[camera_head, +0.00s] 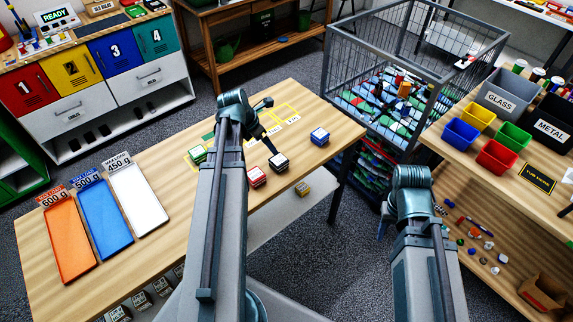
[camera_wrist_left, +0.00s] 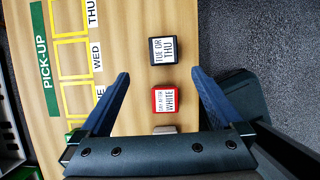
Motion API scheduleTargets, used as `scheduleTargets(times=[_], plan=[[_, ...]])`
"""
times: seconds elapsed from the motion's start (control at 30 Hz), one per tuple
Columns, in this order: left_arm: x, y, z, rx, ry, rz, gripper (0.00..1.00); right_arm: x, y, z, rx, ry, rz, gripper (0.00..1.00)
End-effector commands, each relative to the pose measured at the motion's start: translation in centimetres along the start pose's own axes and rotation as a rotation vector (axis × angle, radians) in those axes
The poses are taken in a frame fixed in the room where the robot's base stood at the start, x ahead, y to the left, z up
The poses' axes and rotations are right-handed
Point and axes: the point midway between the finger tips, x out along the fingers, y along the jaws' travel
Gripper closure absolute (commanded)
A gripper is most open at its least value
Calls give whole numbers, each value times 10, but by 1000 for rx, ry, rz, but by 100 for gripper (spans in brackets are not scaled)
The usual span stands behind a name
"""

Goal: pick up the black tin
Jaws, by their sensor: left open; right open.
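The black tin (camera_head: 279,161) stands on the wooden table, its white top label facing up. In the left wrist view the black tin (camera_wrist_left: 163,50) reads "TUE OR THU" and lies just beyond my fingertips, untouched. The red tin (camera_head: 256,177) stands close to it; in the wrist view the red tin (camera_wrist_left: 168,100) shows between my fingers. My left gripper (camera_wrist_left: 160,73) is open and empty, above the tins; in the head view its arm partly hides it. My right gripper (camera_head: 383,229) is open, mostly hidden behind its arm, off the table's right side.
Orange (camera_head: 69,242), blue (camera_head: 106,218) and white (camera_head: 138,199) trays lie at the left. A wire cage (camera_head: 352,100) stands beyond the table's right end.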

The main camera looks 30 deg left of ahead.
Motion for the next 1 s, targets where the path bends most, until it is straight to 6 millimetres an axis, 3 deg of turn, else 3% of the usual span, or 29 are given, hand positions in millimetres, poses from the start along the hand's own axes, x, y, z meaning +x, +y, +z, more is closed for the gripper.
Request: scheduleTargets(times=[0.27,0.7,1.0], plan=[[22,-1,-1,5,1,-1,0,21,-2,-1,0,0,0,50],[85,-2,-1,7,1,-2,0,78,-7,-4,1,0,0,50],[88,-2,0,6,1,-1,0,81,-8,-5,1,0,0,50]])
